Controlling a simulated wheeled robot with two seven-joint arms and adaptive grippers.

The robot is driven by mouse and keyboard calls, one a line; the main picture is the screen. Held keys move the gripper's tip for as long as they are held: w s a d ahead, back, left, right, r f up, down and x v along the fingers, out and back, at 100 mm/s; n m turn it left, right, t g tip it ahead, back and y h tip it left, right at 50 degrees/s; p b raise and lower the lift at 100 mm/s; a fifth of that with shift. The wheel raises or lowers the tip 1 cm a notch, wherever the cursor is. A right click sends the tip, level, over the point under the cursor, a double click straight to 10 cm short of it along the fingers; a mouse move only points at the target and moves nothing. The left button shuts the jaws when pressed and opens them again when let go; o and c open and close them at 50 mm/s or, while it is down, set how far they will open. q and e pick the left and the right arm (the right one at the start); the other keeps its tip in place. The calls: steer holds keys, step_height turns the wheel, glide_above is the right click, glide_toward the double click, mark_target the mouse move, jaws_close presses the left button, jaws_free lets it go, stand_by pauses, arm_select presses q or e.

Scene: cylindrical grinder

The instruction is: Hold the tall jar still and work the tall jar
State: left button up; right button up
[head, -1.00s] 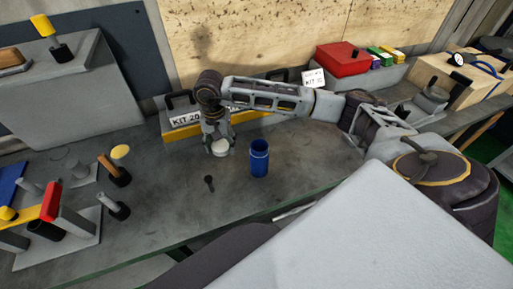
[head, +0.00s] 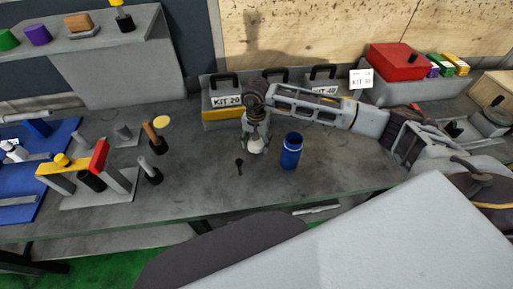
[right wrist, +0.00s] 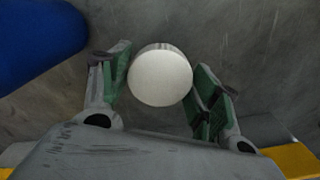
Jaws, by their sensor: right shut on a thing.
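The tall jar is a blue cylinder (head: 291,151) with a pale ring near its top, standing upright on the grey bench. Part of it also shows in the right wrist view (right wrist: 38,38), at the upper left. My right gripper (head: 255,143) points down just left of the jar, apart from it. It is shut on a white round cap-like piece (right wrist: 160,78), with one green-padded finger on each side. Whether this piece touches the bench, I cannot tell. My left gripper is not in view.
A stand with red and yellow parts (head: 98,195) is on the left, and a red box (head: 395,62) at the back right. The bench right of the jar is partly clear.

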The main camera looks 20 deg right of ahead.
mark_target(256, 143)
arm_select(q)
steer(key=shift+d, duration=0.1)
arm_select(e)
steer(key=shift+f, duration=0.1)
steer(key=shift+f, duration=1.5)
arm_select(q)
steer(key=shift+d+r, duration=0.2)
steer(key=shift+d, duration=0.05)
arm_select(e)
steer(key=shift+f, duration=0.25)
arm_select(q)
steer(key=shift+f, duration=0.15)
arm_select(e)
steer(key=shift+f, duration=0.15)
steer(key=o, duration=1.1)
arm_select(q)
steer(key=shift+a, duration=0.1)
arm_select(e)
steer(key=shift+o, duration=0.2)
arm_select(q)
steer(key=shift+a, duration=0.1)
